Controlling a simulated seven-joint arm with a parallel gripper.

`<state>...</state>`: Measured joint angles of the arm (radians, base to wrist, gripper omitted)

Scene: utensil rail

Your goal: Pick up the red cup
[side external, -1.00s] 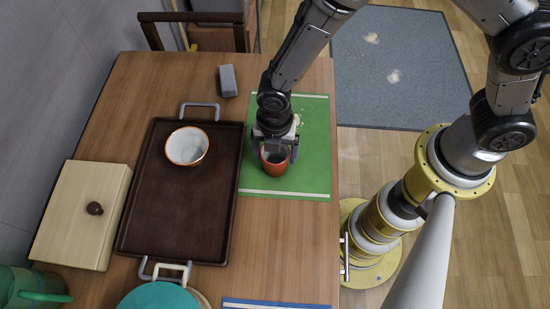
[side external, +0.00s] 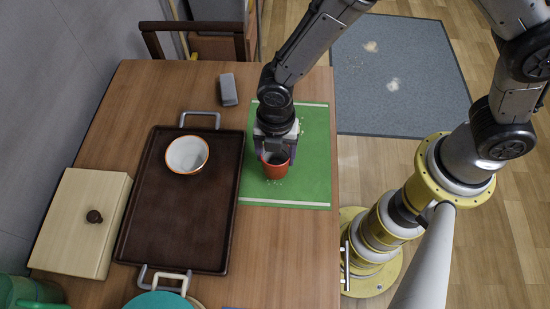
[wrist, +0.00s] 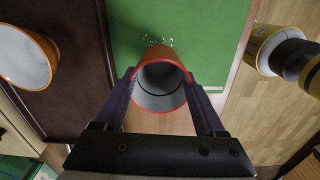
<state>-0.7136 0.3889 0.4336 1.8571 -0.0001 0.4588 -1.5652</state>
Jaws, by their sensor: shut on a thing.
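The cup's open mouth faces the wrist camera. The cup appears to be a little above the mat, but the gap under it is hard to judge.
A dark brown tray (side external: 175,225) with a white, orange-rimmed bowl (side external: 187,155) lies to the left. A pale lidded box (side external: 75,230) is further left. A grey block (side external: 228,90) is at the back. Crumbs lie on the mat. Bare wood separates mat and tray front.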

